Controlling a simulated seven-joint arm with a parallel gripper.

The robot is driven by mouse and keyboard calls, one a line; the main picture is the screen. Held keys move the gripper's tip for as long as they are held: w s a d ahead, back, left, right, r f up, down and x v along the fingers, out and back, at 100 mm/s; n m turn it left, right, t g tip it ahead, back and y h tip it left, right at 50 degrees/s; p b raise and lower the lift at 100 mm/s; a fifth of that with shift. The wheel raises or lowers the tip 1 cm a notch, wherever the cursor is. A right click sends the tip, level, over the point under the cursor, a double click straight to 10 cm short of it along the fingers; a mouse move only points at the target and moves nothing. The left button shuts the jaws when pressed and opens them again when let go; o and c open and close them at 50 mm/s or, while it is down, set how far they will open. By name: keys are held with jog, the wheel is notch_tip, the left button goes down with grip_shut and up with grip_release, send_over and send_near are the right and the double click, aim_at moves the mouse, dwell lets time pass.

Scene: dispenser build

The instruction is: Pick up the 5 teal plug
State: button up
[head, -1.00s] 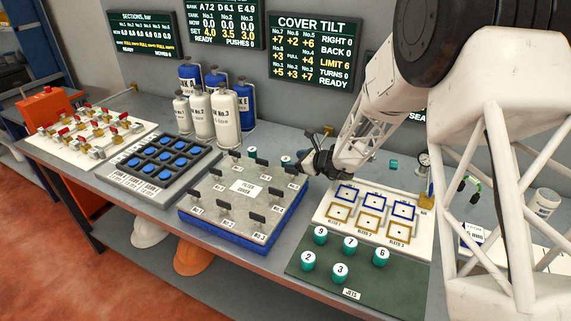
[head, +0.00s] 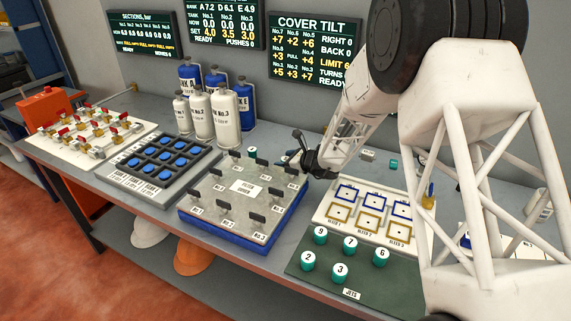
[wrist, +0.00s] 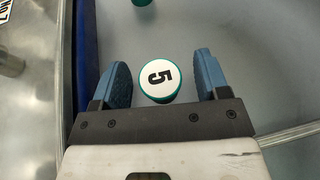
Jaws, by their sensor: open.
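The teal plug with a black 5 on its white top (wrist: 158,77) stands upright on the grey bench in the wrist view. My gripper (wrist: 161,62) is open, with one blue-grey finger to each side of the plug and a gap on both sides. In the head view my gripper (head: 294,152) is low behind the right back corner of the filter cover.
The filter cover (head: 243,187) with several black handles lies just left of my gripper. Several numbered teal plugs, such as the 7 (head: 350,246), stand on the dark green mat (head: 310,285) in front. Gas cylinders (head: 226,120) stand behind left.

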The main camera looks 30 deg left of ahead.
jog(key=shift+c, duration=0.4)
jog(key=c, duration=1)
jog(key=shift+o, duration=0.2)
jog(key=shift+r, duration=0.15)
jog(key=shift+r, duration=4.85)
